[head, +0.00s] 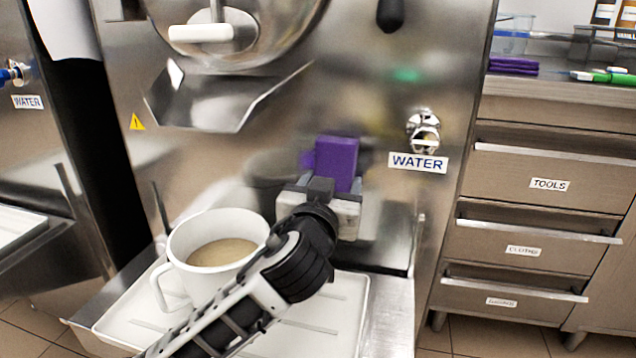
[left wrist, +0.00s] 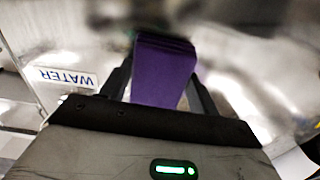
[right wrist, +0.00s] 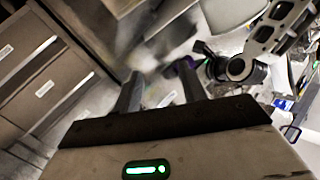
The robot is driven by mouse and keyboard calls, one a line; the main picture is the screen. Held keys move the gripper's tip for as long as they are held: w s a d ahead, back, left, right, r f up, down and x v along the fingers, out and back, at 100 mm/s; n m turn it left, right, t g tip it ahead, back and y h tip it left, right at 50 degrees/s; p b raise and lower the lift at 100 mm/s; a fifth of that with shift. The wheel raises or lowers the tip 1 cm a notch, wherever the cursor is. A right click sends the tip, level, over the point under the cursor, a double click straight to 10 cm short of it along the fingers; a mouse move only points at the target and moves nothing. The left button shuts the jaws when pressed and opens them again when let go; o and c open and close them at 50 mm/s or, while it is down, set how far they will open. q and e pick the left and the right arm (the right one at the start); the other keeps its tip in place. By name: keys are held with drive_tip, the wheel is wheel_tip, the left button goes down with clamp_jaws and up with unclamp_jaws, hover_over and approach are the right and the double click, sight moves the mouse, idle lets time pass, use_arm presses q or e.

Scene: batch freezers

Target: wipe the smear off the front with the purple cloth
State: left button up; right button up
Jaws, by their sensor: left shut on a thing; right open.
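The purple cloth (head: 336,158) is a folded block held upright against or very close to the steel front (head: 385,195) of the freezer, left of the WATER label. My left gripper (head: 335,190) is shut on its lower part; in the left wrist view the cloth (left wrist: 163,72) stands between the fingers. Whether it touches the steel is hard to tell. No smear is clear; a dull grey patch left of the cloth may be a reflection, and the cloth covers part of the front. My right gripper (right wrist: 162,88) is open and empty, out of the head view.
A white mug (head: 218,240) with beige liquid stands on the white drip tray (head: 345,300) below, close to my left arm. A tap (head: 424,130) sticks out right of the cloth. A steel spout (head: 215,100) juts out upper left. Drawers (head: 545,185) stand at the right.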

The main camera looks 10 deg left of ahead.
sight(297, 170)
use_arm(q)
drive_tip(key=shift+d, duration=2.05)
drive_tip(key=shift+a, duration=0.15)
drive_tip(key=shift+a, duration=0.55)
drive_tip(key=shift+w+a+p, duration=0.15)
drive_tip(key=shift+a+p, duration=1.65)
drive_tip(key=shift+a, duration=2.9)
